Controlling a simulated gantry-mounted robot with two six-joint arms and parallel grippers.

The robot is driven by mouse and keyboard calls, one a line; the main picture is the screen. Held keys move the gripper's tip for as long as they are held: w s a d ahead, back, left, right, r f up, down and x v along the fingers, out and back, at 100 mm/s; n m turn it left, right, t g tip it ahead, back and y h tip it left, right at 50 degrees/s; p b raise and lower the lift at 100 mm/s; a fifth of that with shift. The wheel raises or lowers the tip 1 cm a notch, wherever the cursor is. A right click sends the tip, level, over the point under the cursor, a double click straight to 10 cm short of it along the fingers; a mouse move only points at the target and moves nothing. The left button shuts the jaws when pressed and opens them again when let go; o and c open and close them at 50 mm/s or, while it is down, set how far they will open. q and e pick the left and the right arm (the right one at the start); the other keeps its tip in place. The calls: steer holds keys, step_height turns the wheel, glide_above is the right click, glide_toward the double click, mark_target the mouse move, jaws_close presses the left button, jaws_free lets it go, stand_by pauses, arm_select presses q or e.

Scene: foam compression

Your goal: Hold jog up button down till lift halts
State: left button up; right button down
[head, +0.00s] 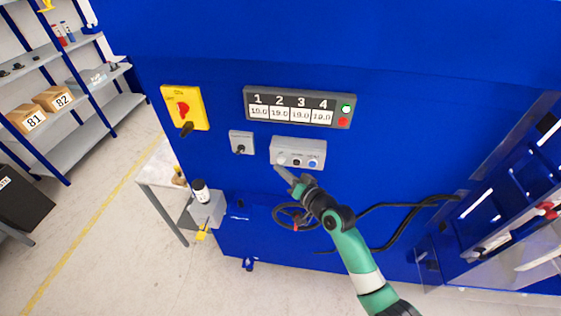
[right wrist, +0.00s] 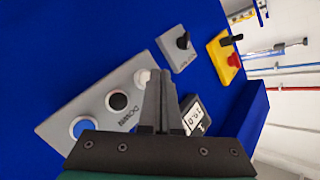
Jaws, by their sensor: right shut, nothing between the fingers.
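A grey button box (head: 298,145) is fixed to the blue machine front; it also shows in the right wrist view (right wrist: 65,129). It carries a white button (right wrist: 142,77), a black button (right wrist: 118,99) and a blue button (right wrist: 83,128). My left gripper is not in view.
A display panel (head: 298,107) above shows several readings near 19.0, with green and red buttons. A small grey switch box (head: 241,143) and a yellow plate with a red switch (head: 184,107) sit to the left. A handwheel (head: 291,217) lies below.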

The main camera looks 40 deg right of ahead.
arm_select(q)
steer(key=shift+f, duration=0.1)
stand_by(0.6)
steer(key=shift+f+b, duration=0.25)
steer(key=shift+b, duration=0.15)
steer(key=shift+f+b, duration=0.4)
stand_by(0.5)
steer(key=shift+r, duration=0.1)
stand_by(5.3)
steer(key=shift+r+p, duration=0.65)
steer(key=shift+p, duration=0.1)
